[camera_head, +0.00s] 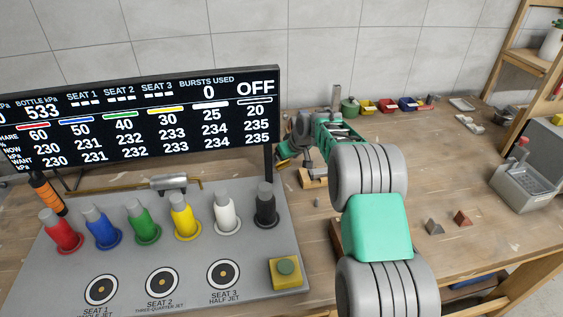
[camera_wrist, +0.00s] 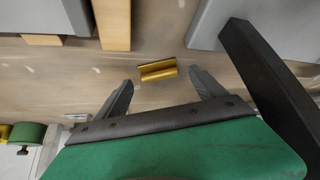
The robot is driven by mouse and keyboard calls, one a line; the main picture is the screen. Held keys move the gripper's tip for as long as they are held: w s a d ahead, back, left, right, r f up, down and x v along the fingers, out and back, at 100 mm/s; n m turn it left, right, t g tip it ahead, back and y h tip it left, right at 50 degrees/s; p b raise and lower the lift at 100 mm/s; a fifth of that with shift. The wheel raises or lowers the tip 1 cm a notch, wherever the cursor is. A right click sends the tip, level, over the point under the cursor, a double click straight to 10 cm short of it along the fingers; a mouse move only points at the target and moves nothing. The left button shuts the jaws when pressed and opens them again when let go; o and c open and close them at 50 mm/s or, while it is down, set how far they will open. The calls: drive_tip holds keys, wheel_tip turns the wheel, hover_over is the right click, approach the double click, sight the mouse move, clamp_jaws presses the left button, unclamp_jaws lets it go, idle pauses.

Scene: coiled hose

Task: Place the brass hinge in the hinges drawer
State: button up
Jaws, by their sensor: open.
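The brass hinge (camera_wrist: 158,70) is a small golden folded piece lying on the wooden bench in the wrist view. My gripper (camera_wrist: 161,76) is open, with one dark finger on each side of the hinge in the picture. I cannot tell how high above it the fingers are, and no contact shows. I cannot make out the hinge in the head view, where my grey and green arm covers part of the bench. No drawer can be clearly identified as the hinges drawer in either view.
A grey panel (camera_head: 205,262) with several coloured bottles and a display (camera_head: 150,118) fills the left. Small coloured bins (camera_head: 387,106) stand at the back. A red piece (camera_head: 463,218) and a grey metal box (camera_head: 525,187) sit at right. Bench between is mostly clear.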

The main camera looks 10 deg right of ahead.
drive_tip(key=shift+w+a+f, duration=0.15)
drive_tip(key=shift+w+f, duration=0.2)
drive_tip(key=shift+f, duration=0.15)
drive_tip(key=shift+c, duration=0.2)
drive_tip(key=c, duration=1.6)
drive_tip(key=shift+s, duration=0.1)
